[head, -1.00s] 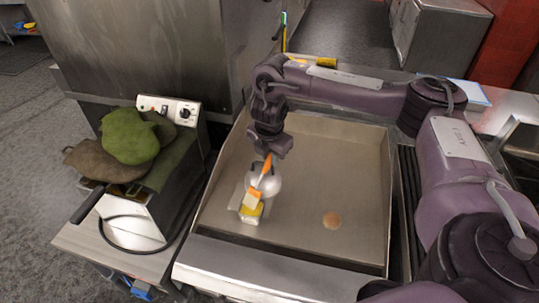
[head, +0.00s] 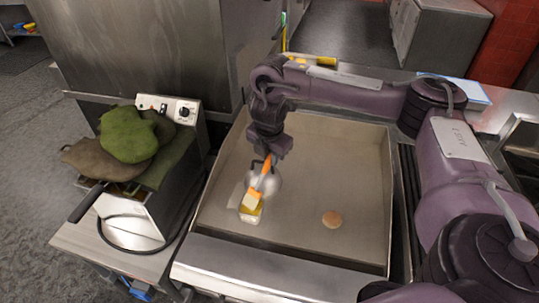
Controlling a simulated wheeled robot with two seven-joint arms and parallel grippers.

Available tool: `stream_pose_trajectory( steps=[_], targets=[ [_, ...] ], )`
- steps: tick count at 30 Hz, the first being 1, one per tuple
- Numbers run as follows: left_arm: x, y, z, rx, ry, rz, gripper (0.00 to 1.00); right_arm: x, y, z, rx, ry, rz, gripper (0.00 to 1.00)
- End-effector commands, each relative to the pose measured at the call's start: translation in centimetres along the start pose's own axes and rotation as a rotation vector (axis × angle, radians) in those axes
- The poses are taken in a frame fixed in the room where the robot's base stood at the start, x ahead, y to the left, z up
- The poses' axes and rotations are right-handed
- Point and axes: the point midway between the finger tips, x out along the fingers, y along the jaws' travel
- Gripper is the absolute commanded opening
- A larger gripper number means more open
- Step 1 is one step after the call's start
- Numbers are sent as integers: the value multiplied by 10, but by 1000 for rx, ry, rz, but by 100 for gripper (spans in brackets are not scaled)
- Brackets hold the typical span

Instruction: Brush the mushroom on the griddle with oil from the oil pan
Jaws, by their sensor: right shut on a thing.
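My right gripper (head: 265,157) is shut on the brush (head: 266,176), which has an orange handle and a pale head that points down. The brush head is at the small oil pan (head: 251,215), which holds something yellow. I cannot tell whether the bristles touch the oil. A round, shiny metal thing shows just behind the brush. The mushroom (head: 332,219), a small round tan cap, lies on the griddle (head: 320,160) to the right of the pan. My left gripper is not in view.
A fryer (head: 150,205) with green and brown mitts (head: 130,138) on it and a black handle stands left of the griddle. The griddle has raised walls at its sides and back. Its surface right of the mushroom is clear.

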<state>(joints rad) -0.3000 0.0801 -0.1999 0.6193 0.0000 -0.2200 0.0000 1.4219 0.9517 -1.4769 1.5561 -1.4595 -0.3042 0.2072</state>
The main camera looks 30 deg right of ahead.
Motion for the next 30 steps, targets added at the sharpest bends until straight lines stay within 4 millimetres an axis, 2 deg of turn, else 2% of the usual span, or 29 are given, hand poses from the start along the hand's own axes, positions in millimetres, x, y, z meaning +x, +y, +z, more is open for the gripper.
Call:
stream_pose_trajectory(
  steps=[30],
  targets=[
    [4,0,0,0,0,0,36,8,-1,-2,0,0,-1,0]
  ],
)
